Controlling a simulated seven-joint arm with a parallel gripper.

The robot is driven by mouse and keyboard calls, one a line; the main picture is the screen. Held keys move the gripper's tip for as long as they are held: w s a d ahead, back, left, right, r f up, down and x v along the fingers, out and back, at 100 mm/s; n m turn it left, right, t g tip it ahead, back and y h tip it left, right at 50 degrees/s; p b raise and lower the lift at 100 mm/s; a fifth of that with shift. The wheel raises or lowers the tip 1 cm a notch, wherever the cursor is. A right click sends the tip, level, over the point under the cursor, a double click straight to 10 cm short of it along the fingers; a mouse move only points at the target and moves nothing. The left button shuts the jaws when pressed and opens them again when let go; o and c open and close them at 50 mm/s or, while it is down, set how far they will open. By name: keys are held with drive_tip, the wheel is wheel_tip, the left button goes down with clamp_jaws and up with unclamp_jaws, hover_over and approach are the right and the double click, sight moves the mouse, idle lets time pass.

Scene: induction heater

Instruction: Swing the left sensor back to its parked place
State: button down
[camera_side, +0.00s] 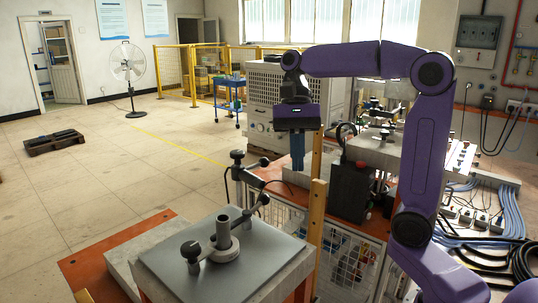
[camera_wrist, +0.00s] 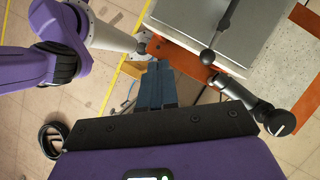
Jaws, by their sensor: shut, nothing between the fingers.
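My gripper (camera_side: 297,167) hangs pointing down in the side view, its blue fingers together and empty. In the wrist view the fingers (camera_wrist: 155,88) also lie side by side. A dark jointed sensor arm on a post (camera_side: 237,156) stands left of and below my gripper, apart from it. A second dark jointed arm with a round centre hub (camera_side: 222,254) sits on the grey plate (camera_side: 175,262). In the wrist view a dark cylinder with a round end (camera_wrist: 277,121) lies right of the fingers. I cannot tell for sure which of these is the left sensor.
A wooden post (camera_side: 317,215) rises near the plate's right edge. A dark box (camera_side: 349,192) stands right of my gripper on the orange-topped bench. A large grey machine (camera_side: 272,105) stands behind. Open floor (camera_side: 100,190) lies to the left.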

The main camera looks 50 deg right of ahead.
drive_tip(key=w+r+n+t+h, duration=0.4)
drive_tip(key=w+r+t+h, duration=0.1)
drive_tip(key=t+h, duration=0.1)
drive_tip(key=w+d+f, duration=0.4)
drive_tip(key=w+f, duration=0.2)
drive_tip(key=f, duration=0.3)
drive_tip(key=shift+w+t, duration=0.2)
drive_tip(key=shift+t, duration=0.1)
drive_tip(key=shift+f, duration=0.1)
